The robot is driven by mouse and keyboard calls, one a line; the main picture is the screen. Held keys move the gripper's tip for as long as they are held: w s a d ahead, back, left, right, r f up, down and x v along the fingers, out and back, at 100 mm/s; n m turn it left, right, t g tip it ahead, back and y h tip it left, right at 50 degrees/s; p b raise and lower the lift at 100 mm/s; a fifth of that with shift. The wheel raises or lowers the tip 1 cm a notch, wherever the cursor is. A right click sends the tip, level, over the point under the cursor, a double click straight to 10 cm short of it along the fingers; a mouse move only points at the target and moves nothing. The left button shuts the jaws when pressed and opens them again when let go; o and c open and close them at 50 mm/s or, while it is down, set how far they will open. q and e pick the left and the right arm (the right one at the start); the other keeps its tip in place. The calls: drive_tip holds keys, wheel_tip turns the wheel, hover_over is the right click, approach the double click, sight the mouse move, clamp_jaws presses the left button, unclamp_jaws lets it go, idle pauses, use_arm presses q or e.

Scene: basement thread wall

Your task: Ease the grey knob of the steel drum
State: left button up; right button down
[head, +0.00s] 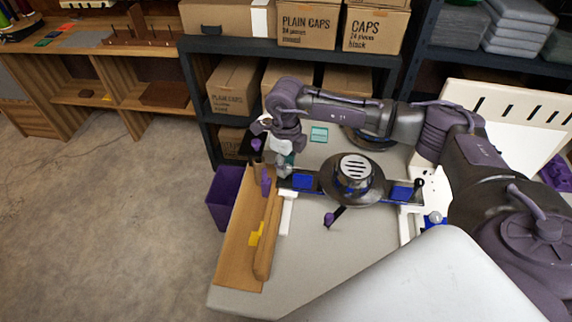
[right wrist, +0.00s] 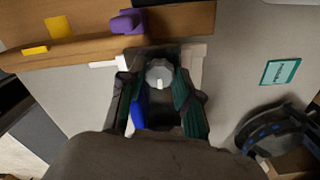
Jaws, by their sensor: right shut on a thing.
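A dark round drum with a pale slotted top (head: 356,167) sits on a dark bar with blue patches on the worktable. I take it to be the steel drum. The grey knob (right wrist: 160,73) is at the bar's left end. My right gripper (head: 284,166) reaches over from the right and is shut on this knob. In the right wrist view, my right gripper's green-padded fingers (right wrist: 161,88) stand on both sides of the knob, and its pale round face shows between them. The fingers and wrist largely hide the knob in the head view. My left gripper is in neither view.
A black lever with a purple knob (head: 330,218) stands in front of the drum. A second dark round piece (right wrist: 284,130) and a teal card (head: 319,134) lie behind. A wooden board (head: 238,235) with yellow and purple pieces lines the left edge. A purple bin (head: 223,197) stands beyond.

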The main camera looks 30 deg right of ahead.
idle(0.4)
drive_tip(key=c, duration=1.1)
unclamp_jaws()
wheel_tip(320, 180, up, 12)
drive_tip(key=shift+r, duration=0.1)
